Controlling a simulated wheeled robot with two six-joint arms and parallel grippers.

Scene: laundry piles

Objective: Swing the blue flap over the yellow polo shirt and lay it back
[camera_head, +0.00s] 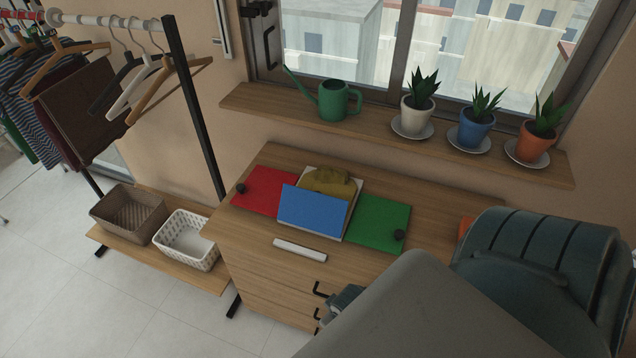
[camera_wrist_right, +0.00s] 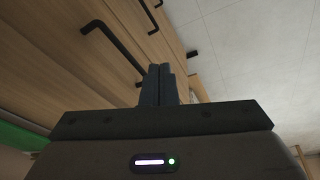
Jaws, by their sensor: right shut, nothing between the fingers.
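A folding board lies on the wooden dresser top, with a red flap (camera_head: 262,190) at left and a green flap (camera_head: 378,222) at right. The blue flap (camera_head: 313,209) is at the board's front and looks tilted up, hiding the front part of the middle. The mustard-yellow polo shirt (camera_head: 331,181) lies bunched on the pale middle panel behind it. My right gripper (camera_head: 346,298) is low in front of the dresser, clear of the board. Its fingers (camera_wrist_right: 158,72) are shut and empty in the right wrist view. My left gripper is not in view.
A white bar (camera_head: 300,250) lies near the front edge of the dresser (camera_head: 245,238). Black drawer handles (camera_wrist_right: 113,44) are close to my right gripper. A shelf with a green watering can (camera_head: 334,100) and potted plants runs behind. Baskets (camera_head: 188,240) stand at left.

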